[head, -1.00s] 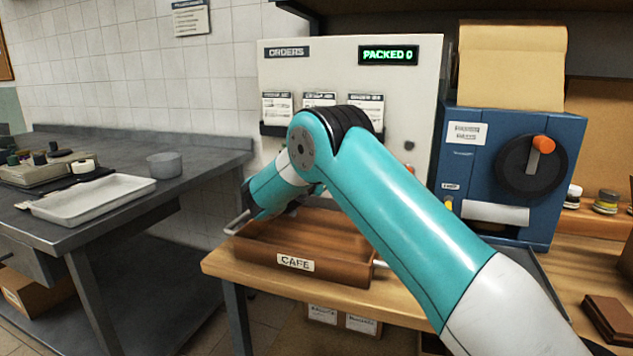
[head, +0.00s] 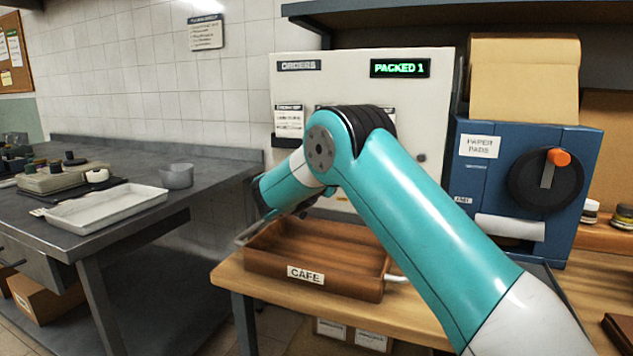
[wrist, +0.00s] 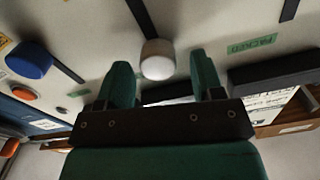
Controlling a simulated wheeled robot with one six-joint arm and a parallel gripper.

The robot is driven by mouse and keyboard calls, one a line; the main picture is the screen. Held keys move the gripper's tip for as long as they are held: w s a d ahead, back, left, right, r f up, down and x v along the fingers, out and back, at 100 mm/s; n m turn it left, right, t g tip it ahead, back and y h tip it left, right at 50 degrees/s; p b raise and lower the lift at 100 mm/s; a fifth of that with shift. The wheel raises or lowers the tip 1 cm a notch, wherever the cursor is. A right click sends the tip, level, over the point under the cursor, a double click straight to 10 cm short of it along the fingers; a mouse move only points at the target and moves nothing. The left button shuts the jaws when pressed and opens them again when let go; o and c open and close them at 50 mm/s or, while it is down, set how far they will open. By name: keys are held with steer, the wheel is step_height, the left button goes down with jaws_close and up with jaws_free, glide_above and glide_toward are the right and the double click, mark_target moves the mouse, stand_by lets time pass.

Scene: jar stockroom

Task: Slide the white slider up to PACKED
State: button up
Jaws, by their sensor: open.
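The white slider (wrist: 157,60) shows in the wrist view as a pale round knob at the near end of a dark slot (wrist: 141,18). My gripper (wrist: 162,74) is open; its two green fingers stand on either side of the knob, and I cannot tell whether they touch it. A green PACKED label (wrist: 252,44) is right of the knob on the panel. In the head view the white orders panel (head: 436,100) carries a lit display (head: 400,68) reading PACKED 1. My own arm hides the slider and most of my gripper there.
A blue knob (wrist: 29,60) sits on the panel left of my fingers. A wooden CAFE tray (head: 318,282) lies below the panel. A blue paper-pad machine (head: 480,190) stands to the right. A grey table (head: 150,221) with a white tray (head: 107,207) is at left.

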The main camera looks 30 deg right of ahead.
steer(key=b+v, duration=0.2)
steer(key=v, duration=1.4)
steer(key=shift+s+a, duration=0.25)
steer(key=shift+a, duration=0.1)
steer(key=s+a+f+n+g+y, duration=0.5)
steer(key=s+f+n+y, duration=0.25)
steer(key=s+y, duration=0.4)
steer(key=s+a+r+n+g+y, duration=0.1)
steer(key=s+a+n+g+y, duration=0.35)
steer(key=s, duration=0.75)
steer(key=s+a+r+n+g+y, duration=0.1)
steer(key=s+a+n+g+y, duration=0.1)
steer(key=s+a+n, duration=0.75)
steer(key=s+d+r+m+p, duration=0.2)
steer(key=d+r+p, duration=0.1)
steer(key=r+p, duration=1.3)
steer(key=shift+d+r, duration=0.15)
steer(key=shift+s+t, duration=0.1)
steer(key=shift+t, duration=0.15)
